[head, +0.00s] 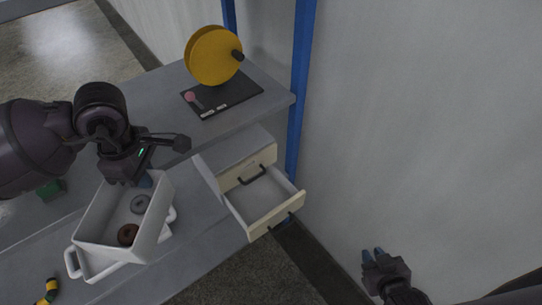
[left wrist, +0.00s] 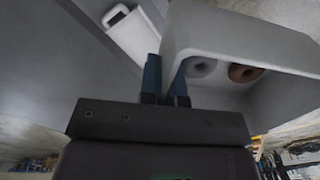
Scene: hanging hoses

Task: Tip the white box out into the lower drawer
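The white box (head: 158,232) is tilted in the head view, with a grey ring (head: 138,204) and a brown ring (head: 128,234) inside. My left gripper (head: 146,181) is at its far rim. In the left wrist view the blue fingers (left wrist: 166,82) straddle the wall of the box (left wrist: 215,28), holding it. The lower drawer (head: 262,203) is pulled open to the right of the box and looks empty. The upper drawer (head: 249,168) is above it. My right gripper (head: 373,254) is empty, its fingers slightly apart, at lower right, away from the drawers.
A yellow reel (head: 214,56) stands on a dark mat (head: 240,96) at the back. A blue post (head: 300,75) rises beside the drawers. A yellow-black item (head: 50,289) lies lower left.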

